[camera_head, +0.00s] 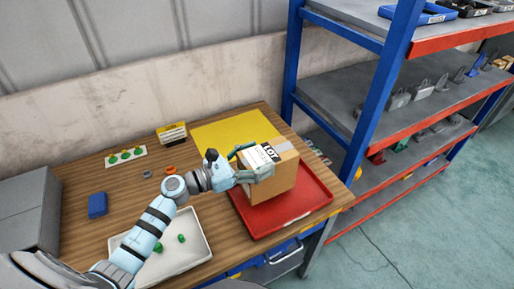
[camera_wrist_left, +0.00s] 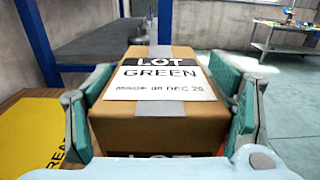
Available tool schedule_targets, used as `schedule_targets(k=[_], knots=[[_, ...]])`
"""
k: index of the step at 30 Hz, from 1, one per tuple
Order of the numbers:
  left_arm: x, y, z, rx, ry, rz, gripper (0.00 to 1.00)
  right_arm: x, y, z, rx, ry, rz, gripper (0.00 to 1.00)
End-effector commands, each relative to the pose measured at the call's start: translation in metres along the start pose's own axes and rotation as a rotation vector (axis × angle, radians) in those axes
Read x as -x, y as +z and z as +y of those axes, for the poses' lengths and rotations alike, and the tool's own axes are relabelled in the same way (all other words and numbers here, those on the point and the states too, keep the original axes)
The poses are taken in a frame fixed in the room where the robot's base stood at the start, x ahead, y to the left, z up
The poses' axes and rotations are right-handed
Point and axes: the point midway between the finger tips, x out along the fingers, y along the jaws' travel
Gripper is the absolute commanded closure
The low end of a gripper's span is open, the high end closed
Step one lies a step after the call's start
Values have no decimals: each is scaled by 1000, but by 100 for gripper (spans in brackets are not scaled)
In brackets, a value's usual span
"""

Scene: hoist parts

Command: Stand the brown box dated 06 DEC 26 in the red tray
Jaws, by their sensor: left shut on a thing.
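The brown box (camera_head: 283,172) is at the red tray (camera_head: 262,224), over its back part. I cannot tell whether its base touches the tray floor. My left gripper (camera_head: 254,167) is shut on the box, with its fingers on two opposite sides. In the left wrist view the box (camera_wrist_left: 150,130) fills the middle, between the teal finger pads. Its white label reads LOT GREEN and a date ending in DEC 26; the day is not clear. The box looks roughly upright. My right gripper is not in view.
A yellow mat (camera_head: 215,132) lies behind the tray. A white tray (camera_head: 190,254) with green pieces stands to the left. A blue block (camera_head: 97,205) and a yellow-black box (camera_head: 171,134) are on the table (camera_head: 125,185). A blue-red shelf (camera_head: 372,100) stands close on the right.

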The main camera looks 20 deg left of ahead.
Motion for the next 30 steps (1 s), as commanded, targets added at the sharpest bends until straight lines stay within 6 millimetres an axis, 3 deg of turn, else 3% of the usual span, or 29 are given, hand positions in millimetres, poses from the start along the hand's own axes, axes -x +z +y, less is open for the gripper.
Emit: schedule_targets(k=[5,16,17,18,20,30], knots=[[0,-26,0,0,-1,-4,87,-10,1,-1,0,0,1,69],[0,-29,0,-1,-2,-4,87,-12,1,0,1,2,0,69],[1,-30,0,0,0,1,21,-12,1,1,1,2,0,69],[1,-30,0,0,0,1,14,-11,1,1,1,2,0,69],[1,-30,0,0,0,1,5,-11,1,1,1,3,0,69],[1,-29,1,0,0,1,5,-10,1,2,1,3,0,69]])
